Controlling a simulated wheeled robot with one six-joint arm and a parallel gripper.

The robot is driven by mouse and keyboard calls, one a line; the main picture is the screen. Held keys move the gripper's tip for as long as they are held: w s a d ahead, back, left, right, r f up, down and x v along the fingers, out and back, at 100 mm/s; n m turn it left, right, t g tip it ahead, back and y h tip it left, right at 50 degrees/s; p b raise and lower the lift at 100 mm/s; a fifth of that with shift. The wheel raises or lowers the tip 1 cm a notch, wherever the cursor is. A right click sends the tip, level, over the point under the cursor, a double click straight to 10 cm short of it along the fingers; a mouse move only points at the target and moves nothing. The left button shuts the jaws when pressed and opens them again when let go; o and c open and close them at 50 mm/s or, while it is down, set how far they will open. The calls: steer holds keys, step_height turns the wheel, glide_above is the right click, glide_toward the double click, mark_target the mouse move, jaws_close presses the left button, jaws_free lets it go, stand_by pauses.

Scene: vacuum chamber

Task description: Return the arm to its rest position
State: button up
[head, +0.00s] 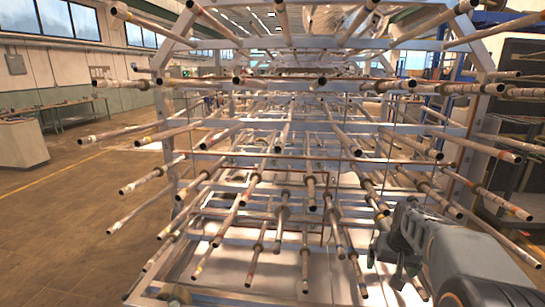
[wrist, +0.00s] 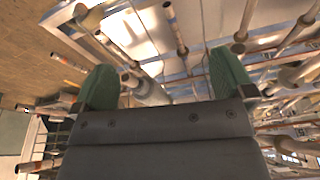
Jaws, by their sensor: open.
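My gripper (head: 392,258) shows at the lower right of the head view, in front of the metal rack, with my arm reaching in from the bottom right corner. In the wrist view its two green-padded fingers (wrist: 165,88) stand wide apart. Nothing is held between them. Rods of the rack show beyond and between the fingers. I cannot tell from the head view how close the gripper is to the nearest rods.
A large metal frame (head: 310,157) fills the middle, with many rods (head: 335,247) sticking out towards me. More rods (wrist: 175,28) crowd the wrist view. Open floor (head: 60,230) lies to the left, with a white cabinet (head: 22,143) beyond. Dark shelving (head: 520,110) stands at the right.

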steer(key=s+a+r+n+t, duration=0.1)
steer(key=s+a+n+t, duration=0.1)
steer(key=s+a, duration=1.3)
steer(key=shift+s+r+n, duration=0.2)
steer(key=shift+n, duration=0.6)
